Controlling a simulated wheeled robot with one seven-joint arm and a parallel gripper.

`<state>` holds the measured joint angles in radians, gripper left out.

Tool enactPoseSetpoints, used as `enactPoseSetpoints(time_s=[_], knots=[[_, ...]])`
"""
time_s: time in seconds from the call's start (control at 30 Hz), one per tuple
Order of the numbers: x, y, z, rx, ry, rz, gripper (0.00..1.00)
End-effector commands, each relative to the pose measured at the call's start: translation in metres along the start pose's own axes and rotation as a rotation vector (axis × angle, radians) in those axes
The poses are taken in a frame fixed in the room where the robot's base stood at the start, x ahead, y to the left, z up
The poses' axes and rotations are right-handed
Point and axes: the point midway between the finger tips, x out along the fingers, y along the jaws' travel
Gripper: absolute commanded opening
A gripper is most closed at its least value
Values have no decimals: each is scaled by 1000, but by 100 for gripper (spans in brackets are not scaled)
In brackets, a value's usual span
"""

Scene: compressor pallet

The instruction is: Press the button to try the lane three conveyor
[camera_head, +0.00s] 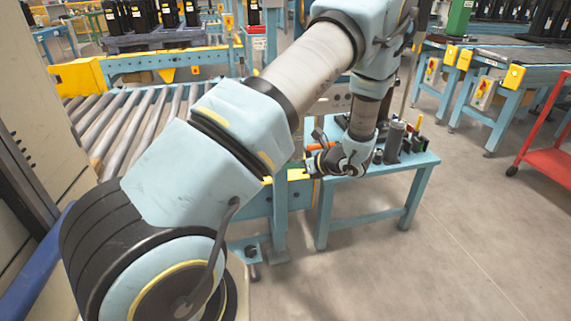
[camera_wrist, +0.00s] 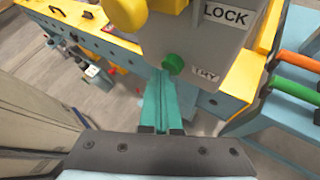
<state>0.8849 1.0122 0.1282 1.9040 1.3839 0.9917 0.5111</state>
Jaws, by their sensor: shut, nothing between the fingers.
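A round green button (camera_wrist: 173,63) sticks out of the lower part of a grey control box (camera_wrist: 200,45) in the wrist view. In the head view my gripper (camera_head: 313,165) is small beside the bench, and the button is not visible there.
A blue bench (camera_head: 415,159) with tools and bottles stands right of my gripper. A roller conveyor (camera_head: 125,122) lies to the left, and a red cart (camera_head: 545,157) is far right. Open floor lies in front.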

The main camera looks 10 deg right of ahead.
Motion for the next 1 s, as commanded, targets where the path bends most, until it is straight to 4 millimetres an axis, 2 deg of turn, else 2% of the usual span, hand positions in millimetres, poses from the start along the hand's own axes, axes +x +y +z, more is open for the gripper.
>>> enactPoseSetpoints(time_s=[0.2, 0.67, 1.0], knots=[[-8, 6, -5, 0, 0, -1, 0], [-12, 8, -8, 1, 0, -1, 0], [-33, 23, -23, 1, 0, -2, 0]])
